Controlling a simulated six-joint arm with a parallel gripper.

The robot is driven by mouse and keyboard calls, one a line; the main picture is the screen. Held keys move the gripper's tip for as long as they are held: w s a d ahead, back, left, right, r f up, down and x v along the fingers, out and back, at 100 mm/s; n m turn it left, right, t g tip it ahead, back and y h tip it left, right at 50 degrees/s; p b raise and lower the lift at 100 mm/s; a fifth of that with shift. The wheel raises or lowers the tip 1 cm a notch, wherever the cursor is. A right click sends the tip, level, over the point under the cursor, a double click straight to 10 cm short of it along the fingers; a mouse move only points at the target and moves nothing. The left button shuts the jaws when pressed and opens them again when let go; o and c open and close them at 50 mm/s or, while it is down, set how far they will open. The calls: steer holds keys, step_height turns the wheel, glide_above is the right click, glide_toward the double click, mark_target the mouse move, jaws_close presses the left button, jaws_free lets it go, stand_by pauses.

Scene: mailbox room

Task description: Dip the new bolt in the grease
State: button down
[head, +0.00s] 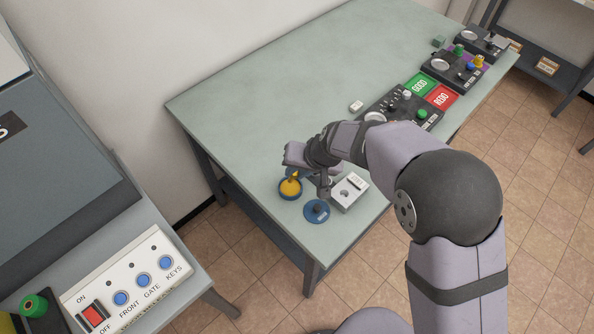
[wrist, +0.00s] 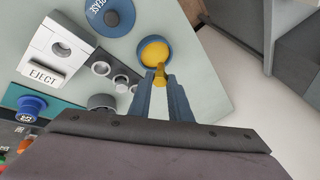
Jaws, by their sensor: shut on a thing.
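The grease is a yellow fill in a round blue pot (head: 290,193) at the near left corner of the table. The pot also shows in the wrist view (wrist: 143,63), just past my fingertips. My gripper (wrist: 161,84) has its blue fingers shut on a yellow bolt (wrist: 161,71). The bolt overlaps the pot's near side in the wrist view; I cannot tell how deep it reaches into the grease. In the head view my gripper (head: 292,172) is at the pot, partly hidden by the wrist. The blue grease lid (head: 317,211) lies off the pot on the table.
A light grey box marked EJECT (wrist: 55,50) stands near the lid. Small grey round parts (wrist: 120,83) sit beside the pot. Dark stations with knobs (head: 400,105) and the GOOD (head: 419,84) and REDO (head: 441,97) pads are farther along. The table's back left is clear.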

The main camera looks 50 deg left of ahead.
mark_target(297, 174)
steer(key=shift+r+p, duration=1.1)
steer(key=shift+r, duration=0.65)
steer(key=w+d+r+m+t, duration=0.1)
steer(key=w+d+m, duration=0.1)
steer(key=w+d, duration=0.5)
steer(key=w+d+r+m+t, duration=0.1)
steer(key=w+d+r+m, duration=0.15)
steer(key=w, duration=0.75)
steer(key=w+d+r+m+t+h, duration=0.1)
steer(key=w+d+m, duration=0.1)
steer(key=w+d, duration=0.5)
steer(key=w+d+r+m, duration=0.2)
steer(key=w+d, duration=0.2)
steer(key=d, duration=0.6)
steer(key=w+d+r+m+t+h, duration=0.1)
steer(key=d+m, duration=0.2)
steer(key=d, duration=0.9)
steer(key=d+r+m+t+h, duration=0.1)
steer(key=d+r+m, duration=0.1)
steer(key=d, duration=1)
steer(key=s+d+f, duration=0.1)
steer(key=s+d, duration=0.3)
steer(key=s+a+f+n+g+y, duration=0.1)
steer(key=s+a+f+n+y, duration=0.1)
steer(key=s+n, duration=0.4)
steer(key=shift+s+a+f+g, duration=0.4)
steer(key=shift+a+f, duration=0.2)
steer(key=shift+a, duration=0.65)
